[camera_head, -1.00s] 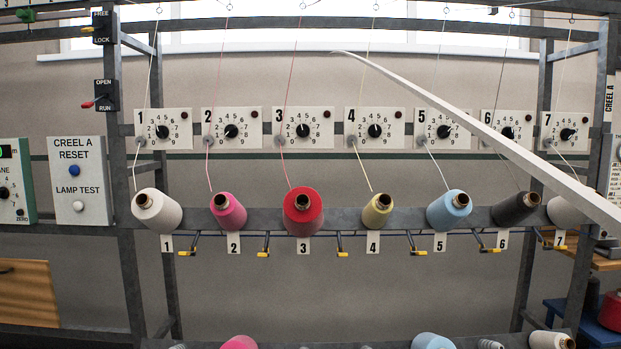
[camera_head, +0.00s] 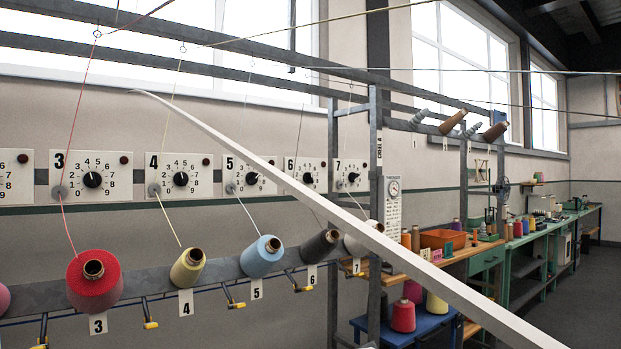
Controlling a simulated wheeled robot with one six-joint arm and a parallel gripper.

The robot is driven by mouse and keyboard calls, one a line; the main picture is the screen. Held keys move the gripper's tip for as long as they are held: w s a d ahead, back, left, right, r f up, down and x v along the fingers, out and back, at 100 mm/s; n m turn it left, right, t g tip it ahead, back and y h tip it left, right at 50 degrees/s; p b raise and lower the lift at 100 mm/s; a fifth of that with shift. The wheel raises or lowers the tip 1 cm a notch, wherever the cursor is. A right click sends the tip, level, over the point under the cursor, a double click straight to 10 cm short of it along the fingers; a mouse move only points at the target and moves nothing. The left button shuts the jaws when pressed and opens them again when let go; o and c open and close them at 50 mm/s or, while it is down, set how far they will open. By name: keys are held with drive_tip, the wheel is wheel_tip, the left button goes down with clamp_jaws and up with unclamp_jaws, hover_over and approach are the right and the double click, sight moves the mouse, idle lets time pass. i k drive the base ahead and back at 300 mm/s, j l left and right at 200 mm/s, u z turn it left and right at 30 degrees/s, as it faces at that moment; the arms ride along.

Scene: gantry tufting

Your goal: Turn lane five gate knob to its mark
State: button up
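The lane five plate (camera_head: 262,161) is a white panel on the wall rail, left of centre. It bears a black round gate knob (camera_head: 252,178) inside a ring of digits. The pointer's exact setting is too small to read. A grey disc (camera_head: 231,188) sits at the plate's lower left, with a thread running from it to the light blue cone (camera_head: 262,257) below, above the tag marked 5 (camera_head: 257,289). The right side of the plate is partly covered by a long white diagonal bar (camera_head: 330,205). My gripper is not in view.
The lane four plate (camera_head: 179,176) and lane six plate (camera_head: 306,174) flank lane five. Several yarn cones line the grey rail (camera_head: 140,291) below. A blue stool (camera_head: 405,328) and green benches (camera_head: 530,262) stand at right; grey floor (camera_head: 595,290) shows beyond.

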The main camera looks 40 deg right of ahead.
sight(251, 177)
drive_tip(key=z, duration=0.75)
